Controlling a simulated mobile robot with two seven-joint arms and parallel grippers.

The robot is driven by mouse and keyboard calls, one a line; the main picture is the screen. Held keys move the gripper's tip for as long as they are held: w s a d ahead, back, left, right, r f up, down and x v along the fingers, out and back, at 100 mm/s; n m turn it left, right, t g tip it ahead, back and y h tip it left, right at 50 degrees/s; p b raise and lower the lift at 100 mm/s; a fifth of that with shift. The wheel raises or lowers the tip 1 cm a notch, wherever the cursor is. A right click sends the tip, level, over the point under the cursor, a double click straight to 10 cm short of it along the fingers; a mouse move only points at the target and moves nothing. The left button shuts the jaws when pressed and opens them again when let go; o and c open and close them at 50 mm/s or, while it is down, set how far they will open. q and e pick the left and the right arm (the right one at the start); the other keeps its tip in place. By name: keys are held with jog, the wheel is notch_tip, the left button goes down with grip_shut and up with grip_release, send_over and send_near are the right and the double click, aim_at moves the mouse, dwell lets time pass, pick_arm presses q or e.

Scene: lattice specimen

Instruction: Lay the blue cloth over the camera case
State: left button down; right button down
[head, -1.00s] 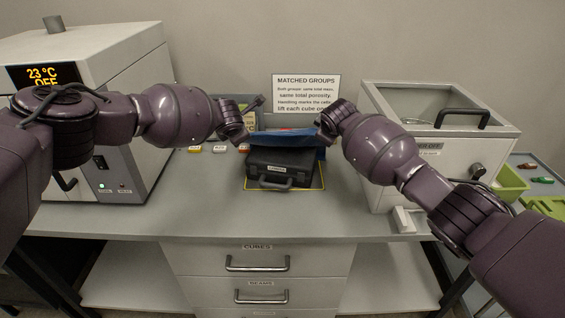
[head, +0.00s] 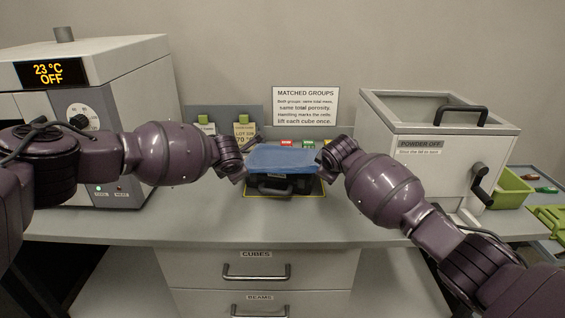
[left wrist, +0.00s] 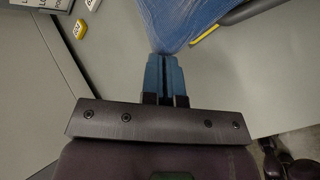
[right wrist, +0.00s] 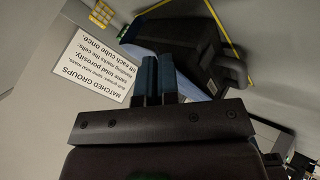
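The blue cloth (head: 283,158) is stretched between my two grippers above the black camera case. It hides most of the case's top in the head view. The case's front and handle (head: 288,187) show below the cloth's near edge. The case (right wrist: 185,32) also shows in the right wrist view, with a pale blue strip of cloth beside it. My left gripper (left wrist: 166,58) is shut on one corner of the cloth (left wrist: 180,18). My right gripper (right wrist: 157,62) has its fingers close together on the cloth's other side. Whether the cloth touches the case is unclear.
A yellow outline (head: 318,190) surrounds the case on the grey bench. An oven (head: 95,75) stands left and a powder box (head: 430,135) right. A sign (head: 305,106) and small labelled blocks are behind. The bench front is clear.

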pick_arm(q)
jog(key=shift+a, duration=0.15)
pick_arm(e)
jog(key=shift+d, duration=0.15)
pick_arm(q)
jog(key=c, duration=1)
grip_release()
pick_arm(e)
jog(key=c, duration=1)
grip_release()
pick_arm(q)
jog(key=w+r+v, duration=0.1)
jog(key=v, duration=0.9)
jog(key=shift+r, duration=0.45)
pick_arm(e)
jog(key=w+r+v, duration=0.1)
jog(key=v, duration=0.9)
jog(key=shift+r, duration=0.45)
pick_arm(q)
jog(key=shift+s+d+f, duration=0.1)
jog(key=shift+d+f, duration=0.05)
jog(key=shift+d, duration=0.05)
pick_arm(e)
jog(key=shift+f, duration=0.1)
